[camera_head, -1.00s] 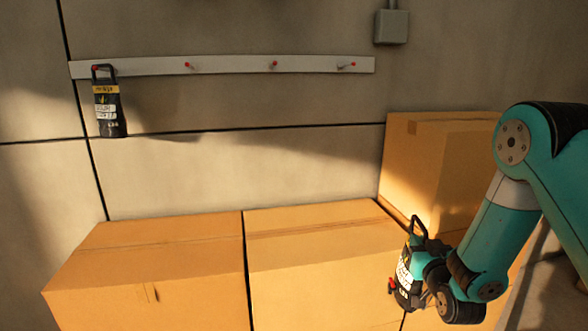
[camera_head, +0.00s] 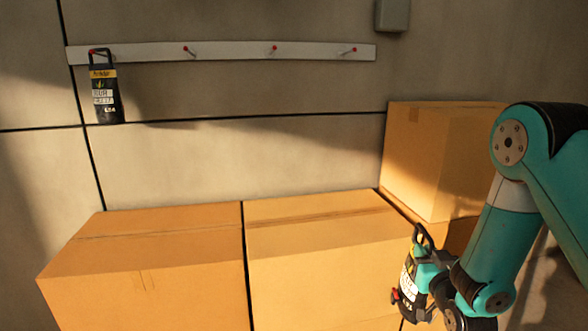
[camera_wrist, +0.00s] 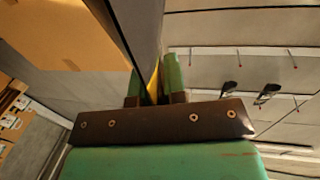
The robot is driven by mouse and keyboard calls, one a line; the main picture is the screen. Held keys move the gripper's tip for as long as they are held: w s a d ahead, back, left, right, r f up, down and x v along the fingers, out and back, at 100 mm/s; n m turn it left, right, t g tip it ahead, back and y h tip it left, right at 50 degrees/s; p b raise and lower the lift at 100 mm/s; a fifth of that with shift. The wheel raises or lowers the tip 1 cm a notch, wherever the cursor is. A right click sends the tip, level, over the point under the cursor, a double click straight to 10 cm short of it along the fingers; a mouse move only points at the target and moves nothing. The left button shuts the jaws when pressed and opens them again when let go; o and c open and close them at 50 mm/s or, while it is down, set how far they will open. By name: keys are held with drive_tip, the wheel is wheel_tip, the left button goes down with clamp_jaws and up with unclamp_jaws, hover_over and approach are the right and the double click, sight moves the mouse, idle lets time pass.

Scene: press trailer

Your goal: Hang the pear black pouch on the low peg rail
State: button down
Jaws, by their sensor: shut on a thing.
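A black pouch with a white and yellow label and a loop handle (camera_head: 408,277) is held low at the right in the head view, in front of the boxes. My gripper (camera_head: 421,285) is shut on it; the fingertips are partly hidden there. In the wrist view my gripper (camera_wrist: 154,85) has its fingers closed about a yellow strip, with the dark pouch side (camera_wrist: 145,30) beyond. The pale peg rail (camera_head: 230,51) runs along the wall with several red-tipped pegs. A similar black pouch (camera_head: 104,98) hangs from its leftmost peg; the other pegs in the head view are bare.
Two large cardboard boxes (camera_head: 150,265) stand below the rail, and a taller box (camera_head: 435,160) stands at the right. A grey wall box (camera_head: 392,14) is above the rail's right end. In the wrist view, two dark hanging items (camera_wrist: 266,94) show near pale rails.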

drive_tip(key=shift+f+b, duration=2.5)
drive_tip(key=shift+f, duration=0.3)
wheel_tip(320, 180, up, 16)
drive_tip(key=p, duration=1.6)
drive_tip(key=shift+r, duration=0.1)
drive_tip(key=s+f, duration=0.6)
drive_tip(key=f, duration=0.6)
drive_tip(key=shift+f, duration=0.15)
